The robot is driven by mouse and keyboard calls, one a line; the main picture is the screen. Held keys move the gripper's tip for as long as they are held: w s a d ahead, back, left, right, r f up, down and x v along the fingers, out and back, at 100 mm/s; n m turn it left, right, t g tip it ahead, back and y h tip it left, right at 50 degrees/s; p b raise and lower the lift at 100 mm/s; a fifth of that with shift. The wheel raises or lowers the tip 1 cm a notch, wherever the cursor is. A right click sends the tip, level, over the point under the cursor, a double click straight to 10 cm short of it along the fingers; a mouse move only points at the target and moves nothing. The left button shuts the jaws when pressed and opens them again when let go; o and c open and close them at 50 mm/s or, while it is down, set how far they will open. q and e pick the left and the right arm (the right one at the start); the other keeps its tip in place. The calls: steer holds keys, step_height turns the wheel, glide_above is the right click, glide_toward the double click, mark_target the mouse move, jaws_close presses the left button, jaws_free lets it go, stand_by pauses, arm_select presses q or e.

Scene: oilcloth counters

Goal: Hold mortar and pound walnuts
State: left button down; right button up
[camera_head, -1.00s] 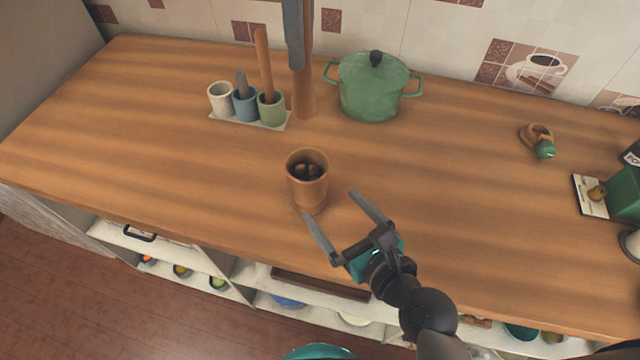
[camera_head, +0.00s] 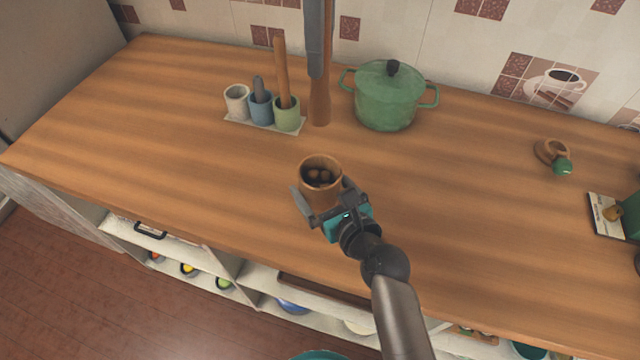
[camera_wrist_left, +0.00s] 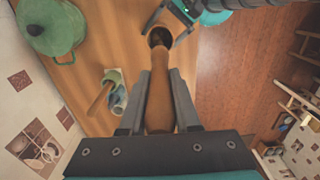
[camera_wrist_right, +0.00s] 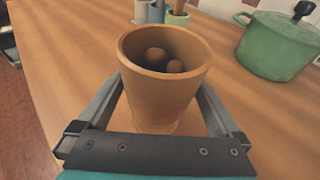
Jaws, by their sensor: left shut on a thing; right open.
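The brown mortar (camera_head: 319,180) stands upright on the wooden counter with several walnuts (camera_wrist_right: 165,61) inside. My right gripper (camera_head: 322,199) is open, with one finger on each side of the mortar, low on its body; in the right wrist view the fingers look apart from its wall. My left gripper (camera_head: 317,72) is shut on the wooden pestle (camera_head: 320,101) and holds it pointing down, behind the mortar in the head view. In the left wrist view the pestle (camera_wrist_left: 160,90) lies between the fingers, its far end overlapping the view of the mortar (camera_wrist_left: 157,38).
A green lidded pot (camera_head: 388,98) stands right of the pestle. A tray (camera_head: 254,124) with small cups and utensils stands to the left. A wooden item with a green ball (camera_head: 562,166) lies far right. The counter around the mortar is clear.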

steer(key=c, duration=1.3)
arm_select(q)
step_height(320, 180, down, 16)
stand_by(0.9)
